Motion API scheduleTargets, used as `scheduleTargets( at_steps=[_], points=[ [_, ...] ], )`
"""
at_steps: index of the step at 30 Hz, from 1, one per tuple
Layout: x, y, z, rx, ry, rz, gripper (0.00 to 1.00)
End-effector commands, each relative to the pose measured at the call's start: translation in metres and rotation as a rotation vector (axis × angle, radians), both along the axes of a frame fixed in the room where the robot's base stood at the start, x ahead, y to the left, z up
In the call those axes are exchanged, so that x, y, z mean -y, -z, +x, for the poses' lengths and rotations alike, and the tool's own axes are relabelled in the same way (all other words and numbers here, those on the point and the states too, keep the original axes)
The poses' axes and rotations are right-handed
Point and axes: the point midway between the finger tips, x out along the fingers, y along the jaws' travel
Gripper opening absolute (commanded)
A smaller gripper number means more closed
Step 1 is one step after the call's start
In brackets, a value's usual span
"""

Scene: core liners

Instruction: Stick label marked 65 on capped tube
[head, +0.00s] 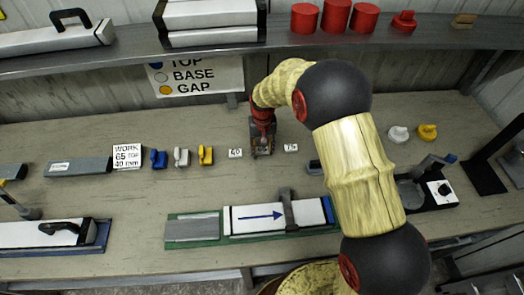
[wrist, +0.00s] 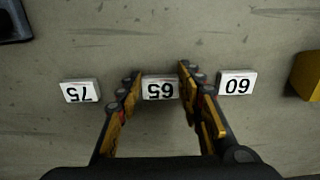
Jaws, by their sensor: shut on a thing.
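My gripper (head: 262,150) is over the bench behind the tray, fingers pointing down. In the wrist view my gripper (wrist: 160,78) has its fingers on both sides of the label marked 65 (wrist: 160,88), shut on it; the number reads upside down. In the head view my gripper hides this label. A white tube with a blue arrow (head: 258,217) lies in a green tray (head: 190,243) at the front of the bench, with blue at its right end and a dark grey clamp (head: 287,208) across it. My gripper is apart from this tube.
Label 60 (head: 235,153) and label 75 (head: 291,147) flank my gripper closely. Blue (head: 158,159), white (head: 181,157) and yellow (head: 206,155) pieces stand left. A sign reading WORK 65 (head: 127,156) stands beyond them. Bench between labels and tray is clear.

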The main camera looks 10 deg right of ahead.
Motion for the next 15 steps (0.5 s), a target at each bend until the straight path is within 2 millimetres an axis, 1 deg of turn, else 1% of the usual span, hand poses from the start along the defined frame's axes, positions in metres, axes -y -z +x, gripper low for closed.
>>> scheduleTargets(
  at_steps=[1, 4, 8, 15],
  points=[
    [0.000, 0.000, 0.000, 0.000, 0.000, 0.000, 0.21],
    [0.000, 0.000, 0.000, 0.000, 0.000, 0.000, 0.16],
    [0.000, -0.002, 0.000, 0.000, 0.000, 0.000, 0.16],
    [0.000, -0.017, 0.000, 0.001, 0.000, 0.000, 0.16]
  ],
)
